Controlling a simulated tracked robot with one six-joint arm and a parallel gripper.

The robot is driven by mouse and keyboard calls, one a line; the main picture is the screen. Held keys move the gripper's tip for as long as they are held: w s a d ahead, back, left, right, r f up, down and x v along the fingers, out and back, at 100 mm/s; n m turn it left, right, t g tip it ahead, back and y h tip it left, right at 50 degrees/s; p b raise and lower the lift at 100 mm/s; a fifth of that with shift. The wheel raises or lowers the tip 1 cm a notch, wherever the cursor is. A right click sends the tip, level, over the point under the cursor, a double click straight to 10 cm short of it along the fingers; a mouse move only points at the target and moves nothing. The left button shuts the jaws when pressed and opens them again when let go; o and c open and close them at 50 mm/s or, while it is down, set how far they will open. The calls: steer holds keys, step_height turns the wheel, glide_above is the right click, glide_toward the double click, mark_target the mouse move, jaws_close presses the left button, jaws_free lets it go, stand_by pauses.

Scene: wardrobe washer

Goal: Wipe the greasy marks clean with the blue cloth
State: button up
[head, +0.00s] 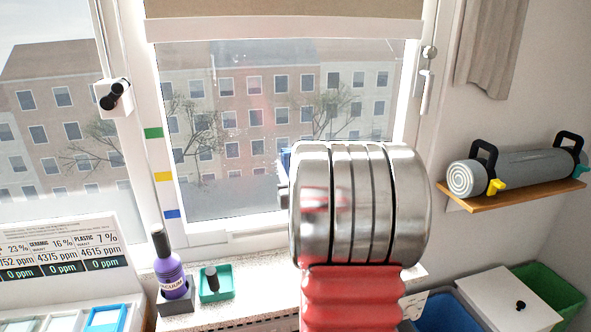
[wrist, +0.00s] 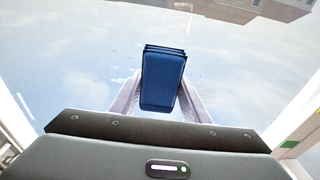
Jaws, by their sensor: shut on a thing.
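The blue cloth (wrist: 163,72) is a dark blue folded pad in the middle of the wrist view. My gripper (wrist: 161,92) is shut on it, one finger on each side. The cloth is in front of the window glass (wrist: 75,65); I cannot tell whether it touches. Small faint specks show on the glass on both sides of the cloth. In the head view the window glass (head: 225,110) fills the middle, with some pale haze; distinct greasy marks are hard to make out. My silver and red arm hides the gripper and most of the cloth there; only a blue sliver (head: 284,160) shows.
A purple bottle (head: 171,268) in a dark holder and a green tray (head: 216,283) stand on the sill, left of my arm. A wooden shelf (head: 515,193) with a grey roll is at right. Bins (head: 545,290) stand below it. A blind (head: 285,12) covers the window's top.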

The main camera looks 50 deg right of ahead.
mark_target(253, 165)
steer(key=shift+w+a, duration=1.05)
steer(key=shift+a, duration=0.3)
steer(key=shift+r, duration=0.1)
steer(key=shift+w+a, duration=0.3)
steer(key=shift+a, duration=0.15)
steer(key=shift+w+a, duration=0.4)
steer(key=shift+a, duration=0.2)
steer(key=shift+w+a, duration=0.35)
steer(key=shift+a, duration=0.2)
steer(key=shift+w+a, duration=0.5)
steer(key=shift+a, duration=0.25)
steer(key=shift+w+a, duration=0.5)
steer(key=shift+a, duration=0.25)
